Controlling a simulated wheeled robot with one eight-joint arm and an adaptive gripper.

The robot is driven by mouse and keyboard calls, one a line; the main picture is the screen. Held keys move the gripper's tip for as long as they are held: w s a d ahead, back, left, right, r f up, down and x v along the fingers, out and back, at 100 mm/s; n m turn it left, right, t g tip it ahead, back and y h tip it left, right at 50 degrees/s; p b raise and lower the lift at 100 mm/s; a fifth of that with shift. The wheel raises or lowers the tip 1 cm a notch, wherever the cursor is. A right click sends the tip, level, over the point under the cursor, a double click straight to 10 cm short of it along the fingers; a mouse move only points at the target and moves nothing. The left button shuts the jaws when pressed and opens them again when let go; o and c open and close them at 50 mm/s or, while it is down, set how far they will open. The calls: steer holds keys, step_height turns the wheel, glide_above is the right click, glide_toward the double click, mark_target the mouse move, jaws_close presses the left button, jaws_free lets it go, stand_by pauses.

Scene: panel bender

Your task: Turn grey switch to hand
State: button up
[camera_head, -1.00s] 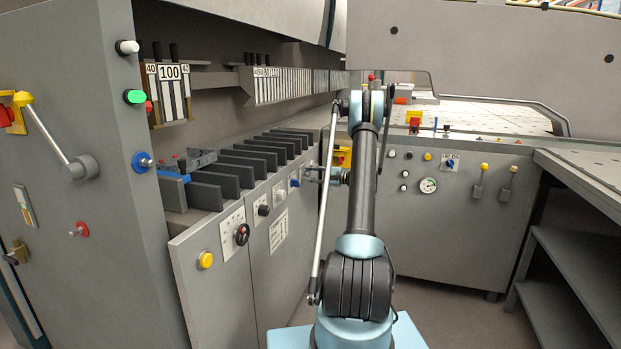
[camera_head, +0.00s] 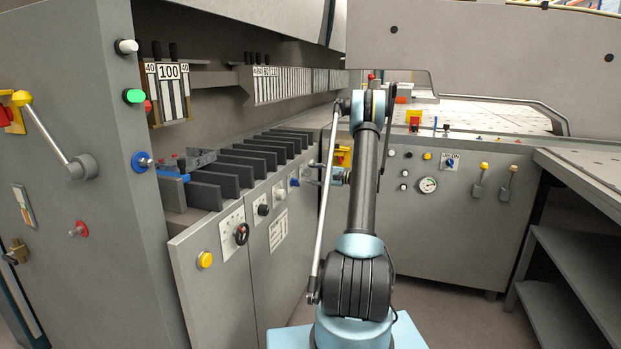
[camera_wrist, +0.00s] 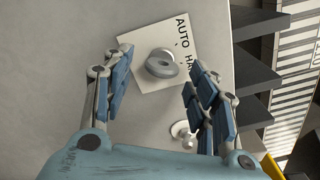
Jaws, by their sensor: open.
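The grey switch (camera_wrist: 162,65) sits on a white label plate (camera_wrist: 150,88) in the wrist view. The plate reads AUTO, and a second word starting "HA" is partly covered by a finger. I cannot tell for sure which word the switch points to. My gripper (camera_wrist: 159,60) is open, with one blue-padded finger on each side of the switch in the picture. No finger clearly touches it. In the head view my gripper (camera_head: 318,174) is beside the low left cabinet front, where the switch is too small to make out.
A pale round knob (camera_wrist: 183,132) lies below the switch, close to the right finger. Dark slats (camera_wrist: 255,72) stand along the cabinet's edge.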

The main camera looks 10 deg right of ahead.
steer(key=v, duration=1)
steer(key=shift+s+d, duration=0.2)
steer(key=shift+d, duration=0.15)
steer(key=shift+f, duration=0.1)
